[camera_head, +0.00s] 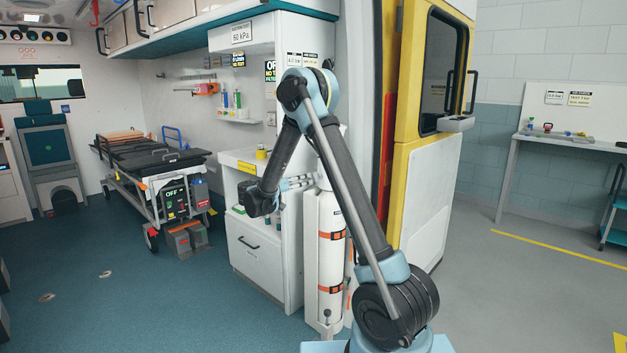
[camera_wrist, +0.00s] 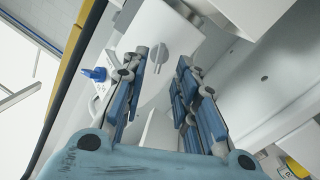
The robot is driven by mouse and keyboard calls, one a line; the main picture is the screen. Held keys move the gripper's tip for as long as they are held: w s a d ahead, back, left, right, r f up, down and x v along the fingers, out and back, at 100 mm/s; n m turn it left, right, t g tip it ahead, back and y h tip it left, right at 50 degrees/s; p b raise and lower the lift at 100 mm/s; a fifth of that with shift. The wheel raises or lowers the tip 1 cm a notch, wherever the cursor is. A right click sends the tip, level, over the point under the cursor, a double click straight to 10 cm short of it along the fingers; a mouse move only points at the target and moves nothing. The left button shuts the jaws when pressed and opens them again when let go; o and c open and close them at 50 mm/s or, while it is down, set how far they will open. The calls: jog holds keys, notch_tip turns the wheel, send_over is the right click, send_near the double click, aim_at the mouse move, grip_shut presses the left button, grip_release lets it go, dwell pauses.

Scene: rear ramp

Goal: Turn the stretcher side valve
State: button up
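The stretcher (camera_head: 150,158) stands inside the ambulance at the left, with a dark mattress. On its near end is a dark panel (camera_head: 173,200) with an OFF label; the valve's details are too small to tell. My gripper (camera_head: 308,181) is far from the stretcher, to its right, by the white cylinder (camera_head: 331,255) with orange bands. In the wrist view my gripper (camera_wrist: 163,60) has its two fingers apart. A pale surface with a small grey knob-like part (camera_wrist: 160,56) shows between and beyond the fingers; I cannot tell whether they touch it.
A white cabinet (camera_head: 265,262) stands between my arm and the stretcher. The yellow-edged door (camera_head: 425,185) is to the right of my arm. Open floor (camera_head: 150,290) lies in front of the stretcher. A bench (camera_head: 560,140) stands at the far right.

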jog(key=shift+x, duration=2.75)
grip_shut()
